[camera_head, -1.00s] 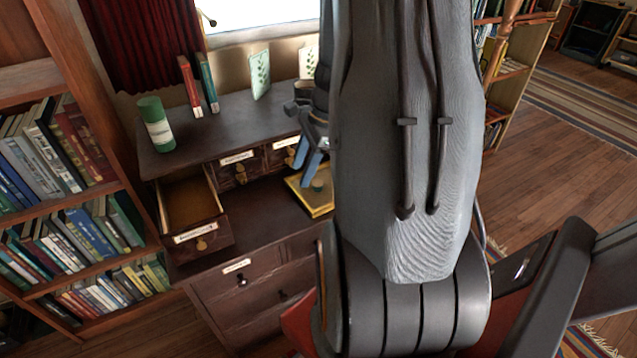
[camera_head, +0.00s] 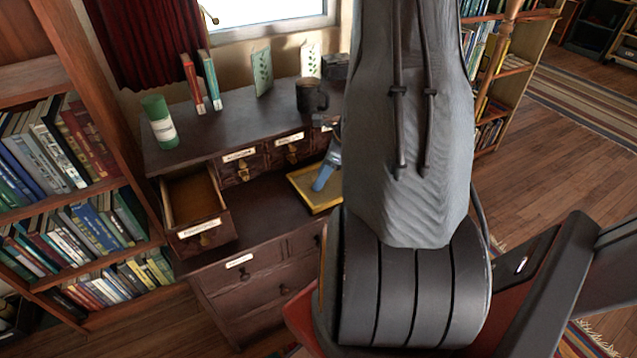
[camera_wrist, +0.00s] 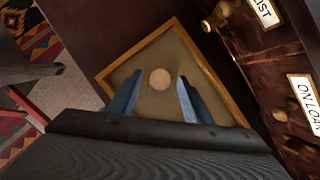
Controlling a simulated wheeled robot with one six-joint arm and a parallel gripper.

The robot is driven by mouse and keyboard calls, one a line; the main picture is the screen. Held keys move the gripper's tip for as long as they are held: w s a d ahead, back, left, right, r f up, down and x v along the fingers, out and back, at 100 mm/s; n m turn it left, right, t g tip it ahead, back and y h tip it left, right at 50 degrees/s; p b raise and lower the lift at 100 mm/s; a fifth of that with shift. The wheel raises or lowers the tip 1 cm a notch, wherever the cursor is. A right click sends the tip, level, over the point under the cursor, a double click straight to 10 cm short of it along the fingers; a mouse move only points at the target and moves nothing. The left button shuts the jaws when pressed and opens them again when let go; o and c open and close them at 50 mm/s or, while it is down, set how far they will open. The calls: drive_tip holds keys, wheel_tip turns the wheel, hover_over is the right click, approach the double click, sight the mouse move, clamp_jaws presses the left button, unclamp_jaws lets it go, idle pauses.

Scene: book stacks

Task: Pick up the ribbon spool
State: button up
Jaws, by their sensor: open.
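The ribbon spool (camera_wrist: 160,79) shows in the wrist view as a pale round disc, seen from above, inside the wooden-rimmed tray (camera_wrist: 112,75). My gripper (camera_wrist: 159,86) is open, with one blue finger to the left of the spool and one to the right. The fingers look apart from the spool; their height above the tray is hard to tell. In the head view the blue fingers of my gripper (camera_head: 327,172) are over the yellow-edged tray (camera_head: 299,190) on the dark desk. The spool cannot be made out there, and my arm covers the tray's right side.
Labelled small drawers (camera_head: 243,167) stand behind the tray, close to the gripper's right in the wrist view. An open drawer (camera_head: 199,222) juts out at left. A dark mug (camera_head: 311,95), a green cylinder (camera_head: 159,123) and upright books (camera_head: 201,84) stand on the upper shelf.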

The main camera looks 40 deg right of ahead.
drive_tip(key=shift+w+f, duration=0.1)
drive_tip(key=shift+f, duration=0.25)
drive_tip(key=shift+c, duration=0.2)
drive_tip(key=c, duration=1)
